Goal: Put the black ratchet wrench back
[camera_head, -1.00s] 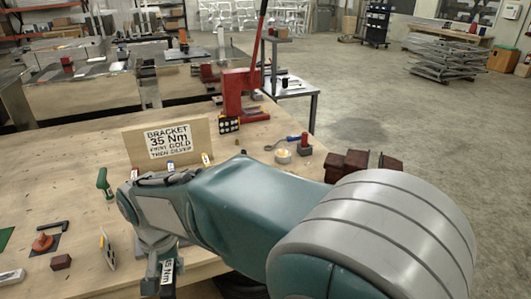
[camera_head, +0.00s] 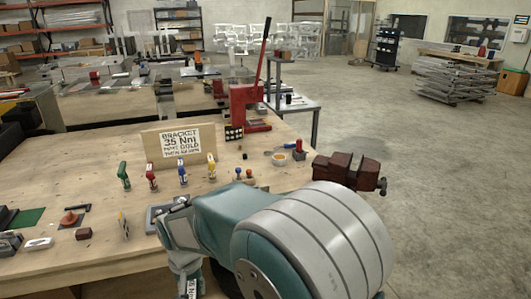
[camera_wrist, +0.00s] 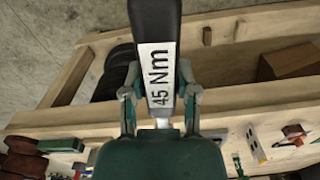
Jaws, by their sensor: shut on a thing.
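The black ratchet wrench (camera_wrist: 155,22) is in my gripper (camera_wrist: 160,97), its white "45 Nm" label between the two fingers in the wrist view. My gripper is shut on it. In the head view my gripper (camera_head: 188,264) is in front of the workbench's front edge, and only a bit of the labelled wrench shows at the bottom of the picture. The wrench's far end is cut off in the wrist view. I cannot make out an empty place for the wrench on the wooden workbench (camera_head: 100,170).
Coloured upright tools stand before a "BRACKET 35 Nm" sign (camera_head: 181,141). A red vise (camera_head: 348,172) is at the bench's right corner and a red press (camera_head: 247,108) behind. Under the bench, a shelf holds a brown box (camera_wrist: 288,62). Open floor lies to the right.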

